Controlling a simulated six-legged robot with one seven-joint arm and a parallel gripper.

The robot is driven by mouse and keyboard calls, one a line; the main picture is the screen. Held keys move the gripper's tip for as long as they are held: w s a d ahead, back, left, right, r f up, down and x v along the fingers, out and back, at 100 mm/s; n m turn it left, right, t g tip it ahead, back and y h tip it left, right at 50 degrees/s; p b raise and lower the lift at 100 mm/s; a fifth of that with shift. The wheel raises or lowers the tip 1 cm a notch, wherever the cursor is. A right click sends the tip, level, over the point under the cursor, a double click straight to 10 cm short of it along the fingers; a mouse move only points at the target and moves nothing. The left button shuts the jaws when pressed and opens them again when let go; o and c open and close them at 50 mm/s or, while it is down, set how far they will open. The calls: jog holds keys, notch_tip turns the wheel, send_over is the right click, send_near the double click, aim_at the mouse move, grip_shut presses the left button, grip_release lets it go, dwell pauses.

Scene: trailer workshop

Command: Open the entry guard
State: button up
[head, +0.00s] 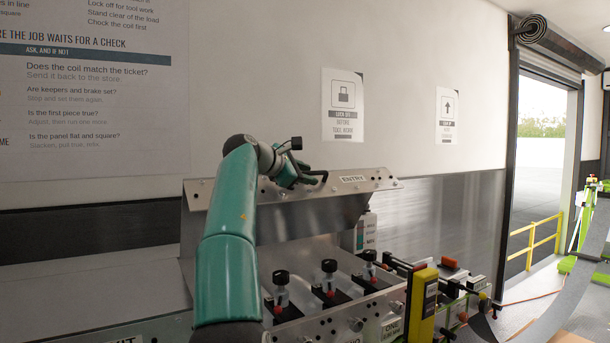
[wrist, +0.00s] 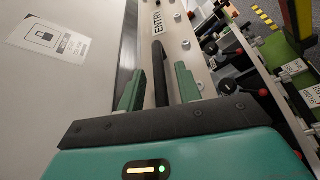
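The entry guard (head: 225,195) is a bare metal panel with a bolted top strip labelled ENTRY, standing across the machine in the head view. In the wrist view its strip (wrist: 172,42) runs lengthwise, with the ENTRY label near the top. A black bar handle (wrist: 160,72) is fixed on it. My gripper (wrist: 158,90) is open, with one green finger on each side of the handle and gaps visible between. In the head view my gripper (head: 300,178) is at the strip, left of the label; my teal arm hides part of the guard.
Several black-knobbed clamps (head: 329,267) stand on the machine below the guard. A yellow block (head: 422,305) stands to their right. The wall with posted signs (head: 342,104) is close behind. An open doorway (head: 540,150) with a yellow rail is at the right.

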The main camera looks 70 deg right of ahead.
jog(key=v, duration=1.4)
jog(key=shift+s+r, duration=0.1)
